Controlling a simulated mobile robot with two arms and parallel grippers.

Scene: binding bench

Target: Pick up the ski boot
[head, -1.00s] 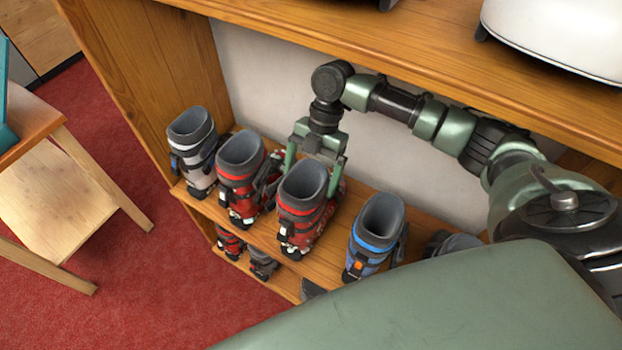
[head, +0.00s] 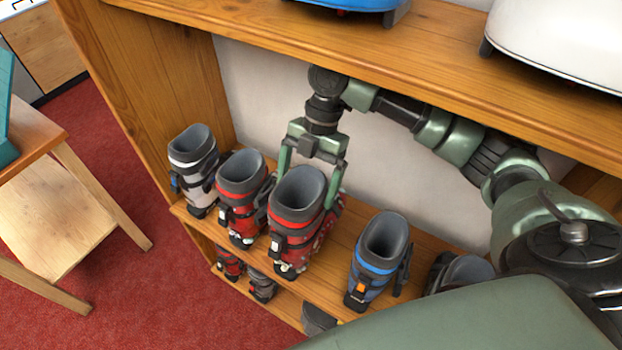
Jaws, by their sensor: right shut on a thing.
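The ski boot held by my right gripper is red with a dark grey cuff (head: 298,215), in the middle of the row on the wooden shelf (head: 340,262). My right gripper (head: 312,178) comes down from behind, with one green finger at each side of the boot's upper part, shut on it. The boot is upright. Its sole is close over the shelf, and I cannot tell for sure whether it touches. Part of the fingers is hidden behind the boot. My left gripper is not in view.
A second red boot (head: 242,190) and a white-grey boot (head: 194,165) stand to the left. A blue-grey boot (head: 378,255) stands to the right, with a dark boot (head: 462,270) beyond. An upper shelf (head: 400,55) overhangs my arm. Smaller boots sit below.

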